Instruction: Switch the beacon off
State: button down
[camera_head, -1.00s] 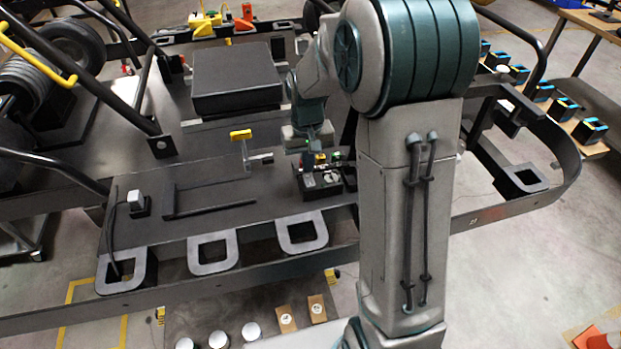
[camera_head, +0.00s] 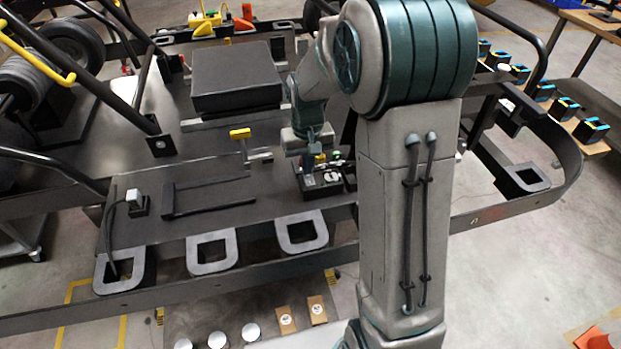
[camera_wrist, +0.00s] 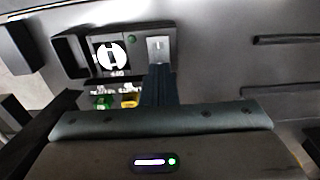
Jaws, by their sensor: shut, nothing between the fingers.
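A black control box (camera_head: 322,182) stands on the kart's dark deck, below my gripper (camera_head: 310,160). In the wrist view the box shows a round white knob (camera_wrist: 111,56) with a dark bar, a small green light (camera_wrist: 131,39) and a pale switch plate (camera_wrist: 160,48). My gripper (camera_wrist: 159,68) is shut and empty, its tips at the lower edge of the switch plate; I cannot tell whether they touch it. A yellow piece (camera_wrist: 130,100) and a green piece (camera_wrist: 102,102) lie beside the fingers. I cannot tell which part is the beacon; the switch lever is mostly hidden.
A black raised box (camera_head: 237,78) stands behind the control box. Black kart tubes and a curved side rail (camera_head: 560,150) surround the deck. The deck left of the control box holds a low black bracket (camera_head: 212,195).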

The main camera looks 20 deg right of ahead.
jog(key=shift+f+b, duration=0.3)
jog(key=shift+f, duration=0.15)
jog(key=shift+r, duration=0.2)
jog(key=shift+r+p, duration=2.65)
jog(key=shift+r, duration=0.8)
